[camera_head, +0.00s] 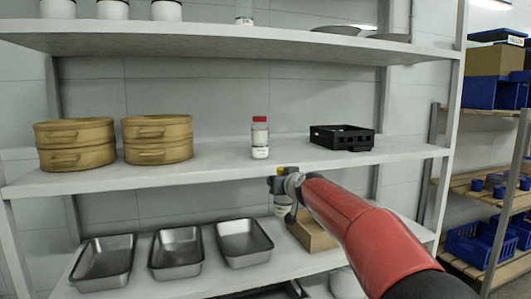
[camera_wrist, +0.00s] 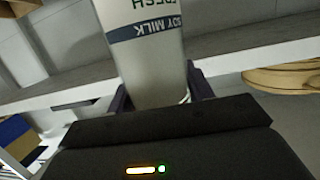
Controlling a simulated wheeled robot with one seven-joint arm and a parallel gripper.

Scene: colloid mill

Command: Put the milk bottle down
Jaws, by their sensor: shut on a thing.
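The milk bottle (camera_wrist: 150,50) fills the upper middle of the wrist view, a pale bottle with a dark blue band reading "milk", its lettering upside down in that view. My gripper (camera_wrist: 160,92) is shut on it, with one dark finger on each side. In the head view, the bottle's pale lower body (camera_head: 283,206) shows below my gripper (camera_head: 281,185), and a small yellow part shows above it. The bottle looks roughly upright, in front of the middle shelf's (camera_head: 210,171) front edge. The gripper and wrist hide the bottle's middle.
On the middle shelf stand two bamboo steamers (camera_head: 157,138), a red-capped bottle (camera_head: 260,138) and a black crate (camera_head: 342,138). Bare shelf lies between them. Metal trays (camera_head: 176,254) and a cardboard box (camera_head: 312,232) stand on the lower shelf. A rack with blue bins (camera_head: 492,92) stands right.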

